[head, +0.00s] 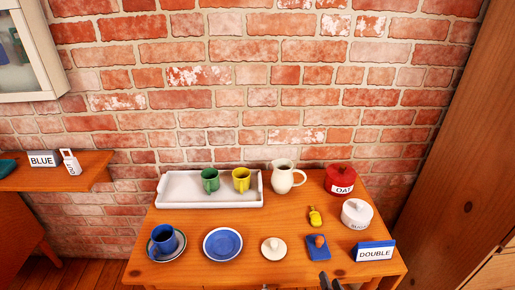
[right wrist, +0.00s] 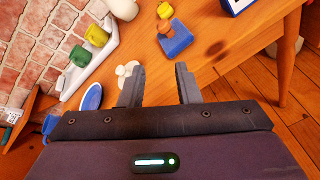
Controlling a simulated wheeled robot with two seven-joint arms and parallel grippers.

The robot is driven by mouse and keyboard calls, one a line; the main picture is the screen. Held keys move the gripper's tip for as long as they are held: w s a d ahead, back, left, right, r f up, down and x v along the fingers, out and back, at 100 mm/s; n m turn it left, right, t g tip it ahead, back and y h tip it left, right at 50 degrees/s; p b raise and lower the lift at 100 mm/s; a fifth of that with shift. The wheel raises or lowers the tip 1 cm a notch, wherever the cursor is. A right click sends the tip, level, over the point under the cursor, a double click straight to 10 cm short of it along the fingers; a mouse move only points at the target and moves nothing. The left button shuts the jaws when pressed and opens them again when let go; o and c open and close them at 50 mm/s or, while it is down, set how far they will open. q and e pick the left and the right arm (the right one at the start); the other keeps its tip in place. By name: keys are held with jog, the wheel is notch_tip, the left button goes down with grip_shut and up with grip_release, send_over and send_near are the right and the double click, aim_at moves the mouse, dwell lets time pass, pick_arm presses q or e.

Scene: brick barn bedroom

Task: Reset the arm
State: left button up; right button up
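My right gripper (head: 300,283) shows only in part at the bottom edge of the head view, at the front of the wooden table (head: 205,272). In the right wrist view its two fingers (right wrist: 161,72) stand apart with nothing between them. A small white round item (head: 273,247) and a blue pad (head: 318,252) with an orange-brown piece on it lie just beyond the fingers. My left gripper shows in neither view.
A white tray (head: 176,203) holds a green mug (head: 210,180) and a yellow mug (head: 241,180). A cream jug (head: 283,178), red pot (head: 339,173), white pot (head: 356,214), yellow bottle (head: 315,216), DOUBLE sign (head: 374,252), blue plate (head: 222,244) and blue cup (head: 165,239) crowd the table.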

jog(key=s+d+f+m+g, duration=0.2)
jog(key=d+f+m, duration=0.15)
jog(key=f, duration=0.55)
jog(key=s+d+f+m+g+h, duration=0.1)
jog(key=s+d+f+m+g, duration=0.3)
jog(key=f, duration=0.6)
jog(key=s+f+m, duration=0.1)
jog(key=f+m, duration=0.4)
jog(key=f, duration=0.4)
jog(key=s+a+f+m+g, duration=0.1)
jog(key=s+f+m, duration=0.3)
jog(key=s, duration=0.4)
jog(key=s+f+m+g, duration=0.3)
jog(key=s+f+m, duration=0.2)
jog(key=s+f, duration=0.2)
jog(key=s+a+f+m+g, duration=0.1)
jog(key=s+f+m, duration=0.4)
jog(key=s, duration=0.5)
jog(key=shift+a+f+g+y, duration=0.3)
jog(key=shift+g+y, duration=0.1)
jog(key=shift+g, duration=0.5)
